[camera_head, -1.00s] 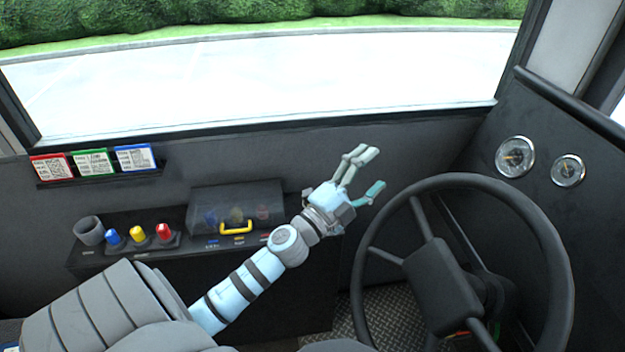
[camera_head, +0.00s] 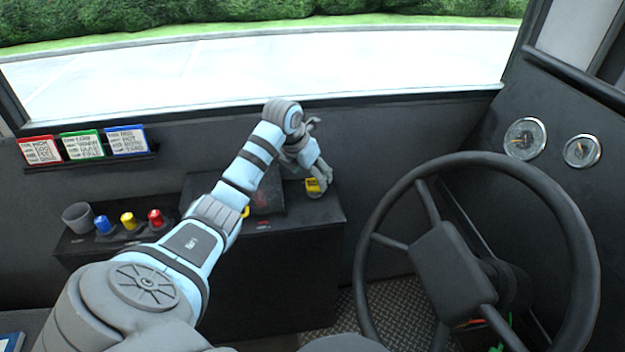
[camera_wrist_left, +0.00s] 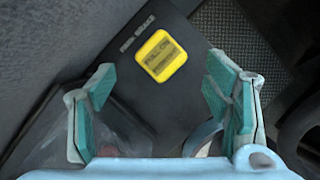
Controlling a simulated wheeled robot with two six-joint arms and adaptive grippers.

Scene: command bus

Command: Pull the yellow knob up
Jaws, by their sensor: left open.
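A square yellow knob (camera_head: 314,188) with dark lettering sits at the right end of the black console. In the left wrist view the knob (camera_wrist_left: 160,56) lies ahead of and roughly between my fingers, beside a small printed label. My left gripper (camera_head: 315,172) is over the console's right end, pointing down, with its fingertips close to the knob in the head view. Its two teal-padded fingers (camera_wrist_left: 160,100) are spread apart with nothing between them. Whether a finger touches the knob is unclear. My right gripper is out of view.
A clear cover (camera_head: 265,198) with a yellow handle is partly behind my left arm. Blue, yellow and red switches (camera_head: 128,221) and a grey cup (camera_head: 78,217) stand at the console's left. The steering wheel (camera_head: 480,165) is at right.

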